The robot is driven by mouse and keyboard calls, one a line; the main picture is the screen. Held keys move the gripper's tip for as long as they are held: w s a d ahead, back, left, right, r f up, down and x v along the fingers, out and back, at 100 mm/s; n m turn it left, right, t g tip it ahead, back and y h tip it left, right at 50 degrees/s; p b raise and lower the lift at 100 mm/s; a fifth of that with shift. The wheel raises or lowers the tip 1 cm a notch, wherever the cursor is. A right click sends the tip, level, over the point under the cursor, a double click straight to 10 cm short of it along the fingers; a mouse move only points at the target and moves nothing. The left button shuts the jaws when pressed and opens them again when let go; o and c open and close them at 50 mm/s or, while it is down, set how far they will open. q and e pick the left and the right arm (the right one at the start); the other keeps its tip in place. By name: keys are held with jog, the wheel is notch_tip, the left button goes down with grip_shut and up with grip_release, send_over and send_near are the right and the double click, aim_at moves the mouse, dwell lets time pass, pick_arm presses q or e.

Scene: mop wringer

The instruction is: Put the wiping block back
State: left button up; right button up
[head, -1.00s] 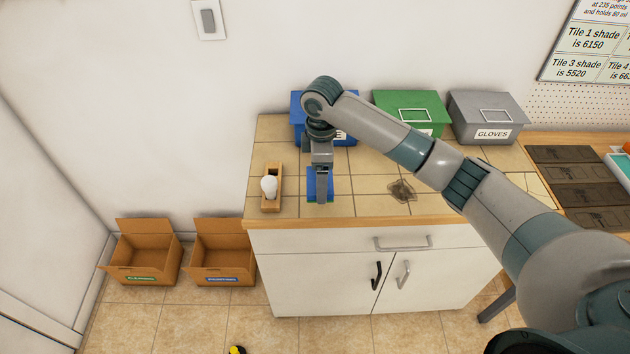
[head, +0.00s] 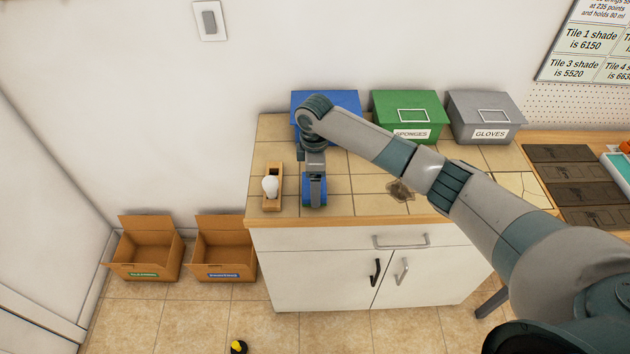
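A blue block (head: 307,194), which looks like the wiping block, is at the front left of the tiled counter top (head: 350,205). My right gripper (head: 316,196) points down over it, and blue shows on both sides of the grey finger. The far finger is hidden, so I cannot tell whether the gripper is shut on the block. I also cannot tell whether the block touches the tiles. My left gripper is not in view.
A wooden holder (head: 272,204) with a white bulb (head: 270,187) stands close left of the block. Blue (head: 346,101), green (head: 408,112) and grey (head: 485,114) boxes line the back. A dark stain (head: 400,191) marks the tiles. Cardboard boxes (head: 146,249) (head: 226,249) sit on the floor.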

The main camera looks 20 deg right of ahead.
jog(key=shift+f, duration=0.4)
jog(key=o, duration=1.1)
jog(key=shift+r, duration=0.15)
notch_tip(320, 180, up, 12)
jog(key=b, duration=0.3)
